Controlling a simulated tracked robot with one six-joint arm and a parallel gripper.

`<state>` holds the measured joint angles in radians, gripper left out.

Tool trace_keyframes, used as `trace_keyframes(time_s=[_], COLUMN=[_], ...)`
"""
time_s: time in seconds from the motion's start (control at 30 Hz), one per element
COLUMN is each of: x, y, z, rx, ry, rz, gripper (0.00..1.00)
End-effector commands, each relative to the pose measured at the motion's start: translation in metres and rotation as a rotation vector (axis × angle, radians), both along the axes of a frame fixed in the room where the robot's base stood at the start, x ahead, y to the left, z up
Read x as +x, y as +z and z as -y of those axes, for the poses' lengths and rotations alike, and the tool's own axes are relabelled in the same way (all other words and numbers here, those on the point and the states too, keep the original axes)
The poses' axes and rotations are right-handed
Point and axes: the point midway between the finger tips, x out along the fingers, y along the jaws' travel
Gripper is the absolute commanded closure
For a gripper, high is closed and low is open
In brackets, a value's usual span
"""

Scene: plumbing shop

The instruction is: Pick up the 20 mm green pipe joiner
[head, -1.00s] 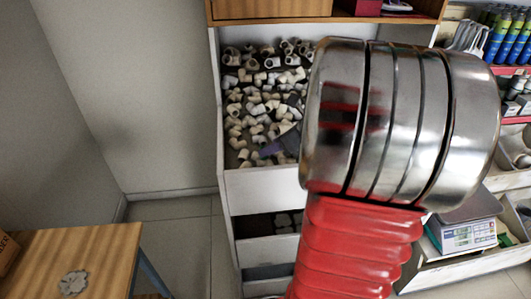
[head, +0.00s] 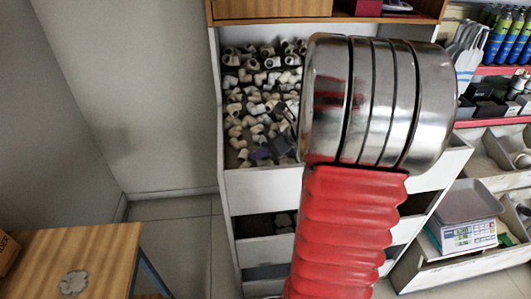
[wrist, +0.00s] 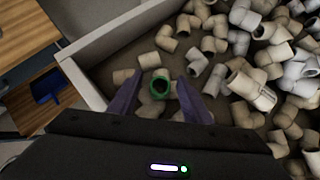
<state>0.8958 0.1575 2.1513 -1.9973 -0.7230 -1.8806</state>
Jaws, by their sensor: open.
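The green pipe joiner (wrist: 160,84) shows in the wrist view as a short green ring with a dark opening. It lies among pale pipe elbows near the corner of a white-walled drawer. My gripper (wrist: 160,78) is open, with one purple finger on each side of the joiner in the picture. I cannot tell how far above it the fingertips are. In the head view my gripper (head: 272,149) is a small dark shape over the drawer front, partly hidden by my arm. I cannot make out the joiner there.
The drawer (head: 262,182) is full of pale elbows, crowding the right of the gripper in the wrist view. Its wall (wrist: 118,38) stands close on the left. A wooden table (head: 105,245) is at the lower left, and a scale (head: 468,218) at the right.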

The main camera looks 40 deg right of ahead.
Motion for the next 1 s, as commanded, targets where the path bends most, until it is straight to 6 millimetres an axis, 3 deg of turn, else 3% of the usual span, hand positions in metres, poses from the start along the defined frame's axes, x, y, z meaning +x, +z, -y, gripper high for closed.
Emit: trace_keyframes(time_s=[0.13, 0.73, 1.0], x=[-0.0002, -0.0003, -0.0002], y=[0.0001, 0.0002, 0.0012], z=[0.0001, 0.0002, 0.0002], rx=[0.000, 0.000, -0.001], ry=[0.000, 0.000, -0.001], rz=[0.000, 0.000, 0.000], gripper=[0.56, 0.98, 0.99])
